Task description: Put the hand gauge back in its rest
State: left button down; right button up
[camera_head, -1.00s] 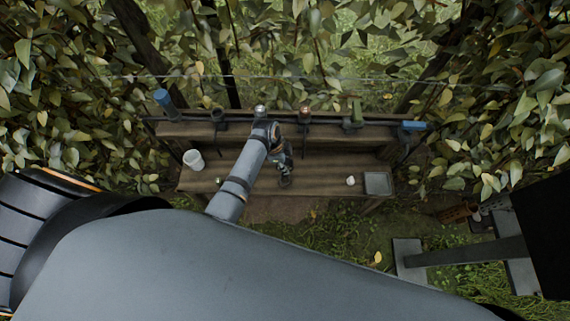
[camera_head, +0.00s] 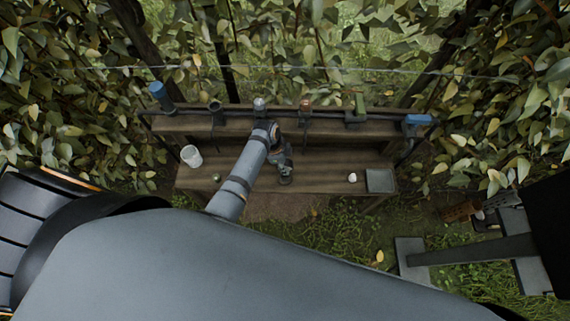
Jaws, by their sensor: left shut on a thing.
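My left arm reaches over the wooden bench (camera_head: 322,174) from the front. My left gripper (camera_head: 285,167) points down over the middle of the bench, shut on a small dark thing, which I take to be the hand gauge (camera_head: 286,181). The gauge's shape is too small and too covered by the gripper to make out, and I cannot tell whether it touches the bench top. Several holders and tools sit along the dark rail at the back, but I cannot tell which place is the gauge's rest. My right gripper is not in view.
A white cup (camera_head: 191,156) and a small green fruit (camera_head: 216,177) stand at the left. A small white thing (camera_head: 352,178) and a grey tray (camera_head: 380,181) are at the right. Blue (camera_head: 161,96), green (camera_head: 360,104) and copper (camera_head: 305,104) items line the rail. Foliage surrounds the bench.

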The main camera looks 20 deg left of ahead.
pick_arm(q)
jog(key=shift+f, duration=0.2)
dwell(0.5)
jog(key=shift+f, duration=0.4)
jog(key=shift+f+b, duration=0.3)
jog(key=shift+f, duration=0.3)
dwell(0.4)
jog(key=c, duration=1)
grip_release()
jog(key=v, duration=1.2)
